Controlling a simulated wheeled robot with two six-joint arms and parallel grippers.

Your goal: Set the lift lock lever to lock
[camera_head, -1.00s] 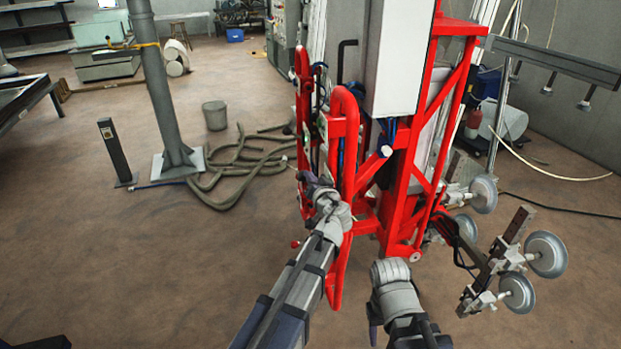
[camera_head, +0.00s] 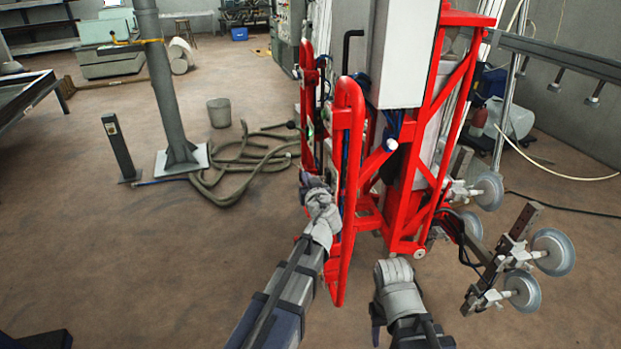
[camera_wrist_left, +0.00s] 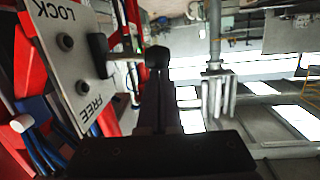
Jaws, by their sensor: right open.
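The red lift frame (camera_head: 345,180) stands upright at centre right in the head view. In the left wrist view, a pale plate (camera_wrist_left: 72,62) on it carries LOCK at the upper end and FREE at the lower end. A black lever (camera_wrist_left: 100,52) projects from the plate between the words, with a black knob (camera_wrist_left: 158,57) near its end. My left gripper (camera_wrist_left: 160,85) appears as one narrow dark column, fingers together, just below the knob; contact is unclear. It also shows in the head view (camera_head: 310,180) beside the frame. My right gripper (camera_head: 376,322) is open, low and apart from the frame.
Suction pads (camera_head: 552,252) on an arm stick out at right. A grey post (camera_head: 165,90), coiled hose (camera_head: 225,185), bucket (camera_head: 219,113) and short black bollard (camera_head: 120,148) stand at left. The floor (camera_head: 130,250) at front left is clear.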

